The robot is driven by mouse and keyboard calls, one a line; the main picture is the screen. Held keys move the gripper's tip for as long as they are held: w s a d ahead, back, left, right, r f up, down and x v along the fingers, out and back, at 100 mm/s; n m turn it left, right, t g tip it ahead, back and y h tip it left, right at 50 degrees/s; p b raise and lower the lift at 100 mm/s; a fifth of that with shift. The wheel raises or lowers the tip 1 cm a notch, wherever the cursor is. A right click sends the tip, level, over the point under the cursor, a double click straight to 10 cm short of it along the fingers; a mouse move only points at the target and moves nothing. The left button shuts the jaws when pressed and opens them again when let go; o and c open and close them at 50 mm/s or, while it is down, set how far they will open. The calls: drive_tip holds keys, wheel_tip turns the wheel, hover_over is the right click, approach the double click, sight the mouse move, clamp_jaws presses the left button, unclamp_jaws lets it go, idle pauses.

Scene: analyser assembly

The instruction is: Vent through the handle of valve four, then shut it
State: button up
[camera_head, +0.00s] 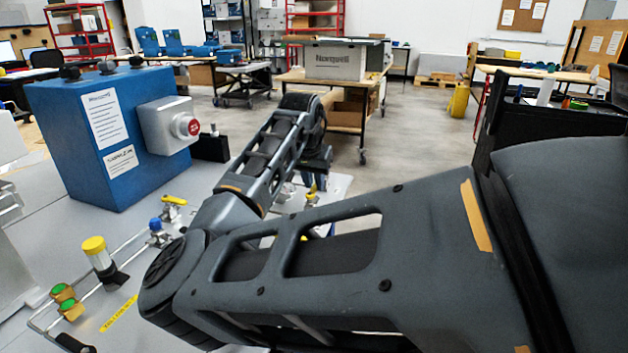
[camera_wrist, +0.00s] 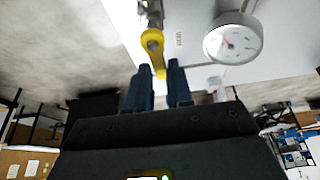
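In the wrist view a yellow valve handle (camera_wrist: 152,42) hangs from a metal valve body on the light panel. Its free end reaches between the tips of my gripper (camera_wrist: 159,68). The two blue fingers are apart, with space seen on both sides of the handle, so my gripper is open. A small dark label by the handle is too blurred to read, so I cannot confirm the valve's number. In the head view my gripper (camera_head: 316,180) is partly hidden behind my arm at the panel's far edge, and a small yellow part (camera_head: 310,197) shows below it.
A round white gauge (camera_wrist: 232,38) sits right of the handle. In the head view, a blue box (camera_head: 75,165) with a red button (camera_head: 188,126) stands left. Another yellow-handled valve (camera_head: 173,200), a blue knob (camera_head: 155,224) and a yellow-capped cylinder (camera_head: 94,246) stand on the panel.

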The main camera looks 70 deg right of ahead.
clamp_jaws()
drive_tip(key=shift+m, duration=0.3)
drive_tip(key=m+p, duration=0.1)
drive_tip(key=s+m+g+p, duration=0.1)
drive_tip(key=m, duration=0.1)
drive_tip(key=shift+m+g, duration=0.3)
drive_tip(key=m, duration=0.1)
drive_tip(key=m+g, duration=0.1)
drive_tip(key=m, duration=0.1)
drive_tip(key=s+m, duration=0.1)
drive_tip(key=shift+a+m+g+y+p, duration=0.3)
drive_tip(key=shift+y+p, duration=0.05)
drive_tip(key=shift+y, duration=0.05)
drive_tip(key=m, duration=0.1)
drive_tip(key=m+g+y, duration=0.1)
drive_tip(key=m, duration=0.1)
drive_tip(key=s+a+m, duration=0.1)
drive_tip(key=m, duration=0.1)
drive_tip(key=shift+y, duration=0.4)
drive_tip(key=shift+a+m+g+y+b, duration=0.2)
drive_tip(key=shift+a+m+y+b, duration=0.15)
drive_tip(key=shift+m, duration=0.75)
drive_tip(key=shift+a+m+g+y+b, duration=0.25)
drive_tip(key=shift+m+y, duration=0.1)
drive_tip(key=shift+m, duration=0.75)
